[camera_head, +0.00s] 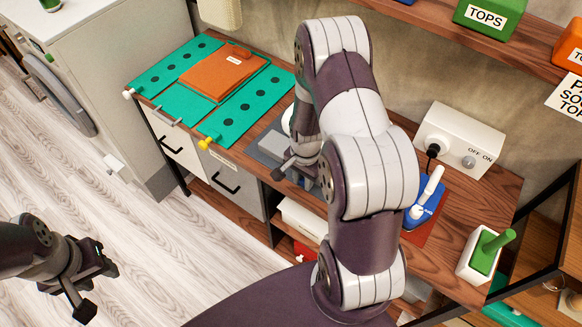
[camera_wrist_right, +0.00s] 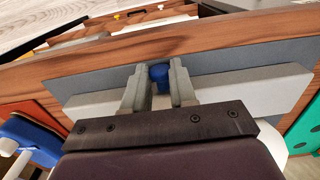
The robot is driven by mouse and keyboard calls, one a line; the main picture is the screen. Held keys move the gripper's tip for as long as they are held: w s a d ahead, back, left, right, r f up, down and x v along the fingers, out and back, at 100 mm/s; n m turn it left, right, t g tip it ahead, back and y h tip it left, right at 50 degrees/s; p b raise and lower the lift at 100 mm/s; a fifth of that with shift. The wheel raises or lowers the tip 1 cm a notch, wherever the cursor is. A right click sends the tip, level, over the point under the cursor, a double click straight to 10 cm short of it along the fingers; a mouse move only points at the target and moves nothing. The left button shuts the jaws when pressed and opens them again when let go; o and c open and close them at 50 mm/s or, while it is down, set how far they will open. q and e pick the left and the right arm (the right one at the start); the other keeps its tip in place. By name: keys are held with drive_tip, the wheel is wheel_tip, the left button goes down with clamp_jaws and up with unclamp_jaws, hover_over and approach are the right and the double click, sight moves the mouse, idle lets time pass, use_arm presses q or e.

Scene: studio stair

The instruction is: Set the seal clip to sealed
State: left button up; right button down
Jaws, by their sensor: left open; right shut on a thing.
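The seal clip appears to be the pale grey bar with a small blue knob on a grey plate on the wooden bench. In the right wrist view the bar (camera_wrist_right: 255,90) runs across behind my fingers. My right gripper (camera_wrist_right: 159,88) is shut on the blue knob (camera_wrist_right: 160,72), one finger on each side. In the head view my right gripper (camera_head: 293,168) is at the front of the grey plate (camera_head: 262,156), and my arm hides part of the bar. No mark of the clip's state is readable. My left gripper (camera_head: 88,285) is open and empty over the floor.
Teal strips (camera_head: 240,108) and an orange folded piece (camera_head: 222,72) lie on the bench at left. Drawers (camera_head: 228,178) are below.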

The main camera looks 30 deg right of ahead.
drive_tip(key=shift+s+d, duration=0.25)
drive_tip(key=shift+s, duration=0.3)
drive_tip(key=shift+s+d, duration=0.25)
drive_tip(key=shift+s, duration=0.3)
drive_tip(key=shift+w, duration=0.1)
drive_tip(key=c, duration=0.9)
unclamp_jaws()
wheel_tip(320, 180, up, 13)
drive_tip(key=shift+f, duration=0.15)
